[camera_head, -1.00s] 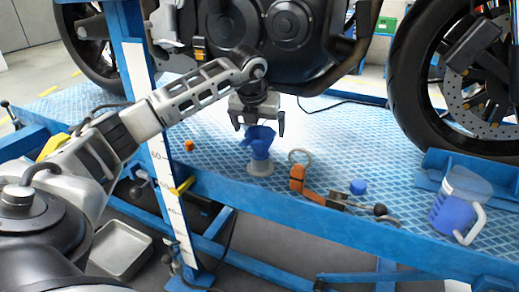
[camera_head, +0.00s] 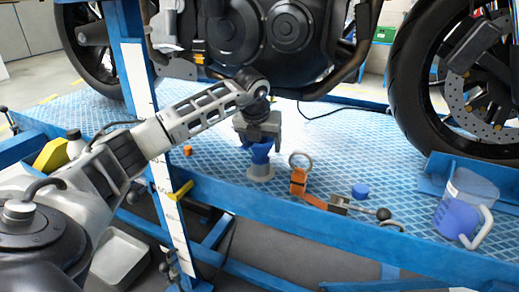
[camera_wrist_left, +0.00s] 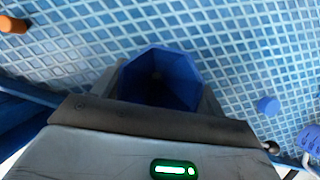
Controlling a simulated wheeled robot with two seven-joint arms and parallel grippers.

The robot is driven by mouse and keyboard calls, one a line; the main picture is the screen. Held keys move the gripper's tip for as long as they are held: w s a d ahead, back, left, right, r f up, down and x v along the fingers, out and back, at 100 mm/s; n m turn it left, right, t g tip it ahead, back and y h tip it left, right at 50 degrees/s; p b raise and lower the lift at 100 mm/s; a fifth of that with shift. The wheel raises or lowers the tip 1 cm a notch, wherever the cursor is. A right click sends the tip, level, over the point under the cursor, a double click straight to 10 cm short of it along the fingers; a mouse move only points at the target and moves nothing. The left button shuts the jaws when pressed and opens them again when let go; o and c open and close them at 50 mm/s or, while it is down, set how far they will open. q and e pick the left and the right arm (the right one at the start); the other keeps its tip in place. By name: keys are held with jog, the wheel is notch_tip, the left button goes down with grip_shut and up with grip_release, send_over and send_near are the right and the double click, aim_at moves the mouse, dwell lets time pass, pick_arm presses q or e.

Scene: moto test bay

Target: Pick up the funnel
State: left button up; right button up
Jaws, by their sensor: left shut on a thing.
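The fingertips are largely hidden there by the gripper body. My right gripper is in neither view.
An orange-handled tool (camera_head: 300,183) and a blue cap (camera_head: 360,190) lie to the right. A jug with blue liquid (camera_head: 460,207) stands farther right. A small orange piece (camera_head: 187,150) lies left. The motorcycle engine (camera_head: 270,45) hangs close above my left wrist.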

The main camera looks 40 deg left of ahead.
pick_arm(q)
jog(key=shift+r, duration=0.1)
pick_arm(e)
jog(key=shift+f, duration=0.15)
pick_arm(q)
jog(key=shift+r, duration=0.3)
notch_tip(320, 180, up, 2)
jog(key=shift+r+p, duration=0.1)
jog(key=shift+p, duration=0.8)
jog(key=shift+s+d+r+p, duration=0.15)
jog(key=shift+d+r+p, duration=0.15)
jog(key=shift+r, duration=0.4)
jog(key=s+d+r+p, duration=0.7)
jog(key=d+r, duration=0.3)
jog(key=r, duration=0.3)
jog(key=shift+s+d+r+p, duration=0.3)
jog(key=shift+s+d+p, duration=0.1)
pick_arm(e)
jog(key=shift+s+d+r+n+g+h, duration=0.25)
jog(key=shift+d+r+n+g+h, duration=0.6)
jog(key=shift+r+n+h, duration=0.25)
